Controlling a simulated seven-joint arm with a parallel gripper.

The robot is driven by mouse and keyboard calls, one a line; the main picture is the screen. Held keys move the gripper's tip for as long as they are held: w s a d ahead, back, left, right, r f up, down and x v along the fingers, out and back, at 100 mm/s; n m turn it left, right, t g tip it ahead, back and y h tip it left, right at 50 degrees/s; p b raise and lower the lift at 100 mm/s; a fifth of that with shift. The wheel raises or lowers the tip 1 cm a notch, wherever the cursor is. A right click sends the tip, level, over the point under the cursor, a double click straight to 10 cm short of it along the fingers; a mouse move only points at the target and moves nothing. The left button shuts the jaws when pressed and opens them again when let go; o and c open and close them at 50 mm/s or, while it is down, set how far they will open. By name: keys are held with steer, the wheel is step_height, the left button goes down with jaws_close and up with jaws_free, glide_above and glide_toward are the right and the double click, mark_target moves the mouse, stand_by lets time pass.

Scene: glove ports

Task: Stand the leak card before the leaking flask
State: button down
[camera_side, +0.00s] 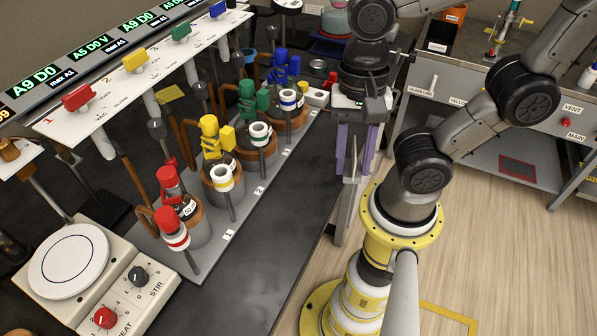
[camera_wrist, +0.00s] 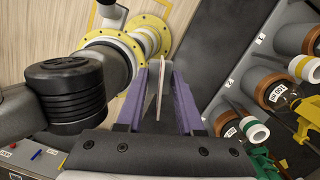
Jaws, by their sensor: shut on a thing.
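My gripper (camera_side: 350,165) hangs beside the right end of the dark bench, its purple fingers pointing down. In the wrist view the gripper (camera_wrist: 160,75) is shut on a thin pale card (camera_wrist: 157,90), seen nearly edge-on, so its face cannot be read. Several flasks stand in a row in brown rings: red-topped (camera_side: 172,212), yellow-topped (camera_side: 212,135), green-topped (camera_side: 248,98) and blue-topped (camera_side: 283,65). The gripper is to the right of the row, apart from it. No leak shows clearly on any flask.
A white panel (camera_side: 110,85) with coloured taps stands behind the flasks under green readouts; one reads "A5 D0 V". A hotplate stirrer (camera_side: 70,260) sits at the front left. The dark bench strip (camera_side: 275,220) before the flasks is clear. A grey cabinet (camera_side: 470,130) stands to the right.

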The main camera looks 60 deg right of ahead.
steer(key=d, duration=0.4)
steer(key=m, duration=0.4)
glide_above(296, 175)
steer(key=shift+t, duration=0.4)
steer(key=f, duration=0.9)
steer(key=shift+s+d, duration=0.2)
steer(key=shift+d, duration=0.15)
steer(key=shift+w+f, duration=0.2)
steer(key=shift+f, duration=1.6)
steer(key=shift+f, duration=0.1)
steer(key=c, duration=0.8)
jaws_free()
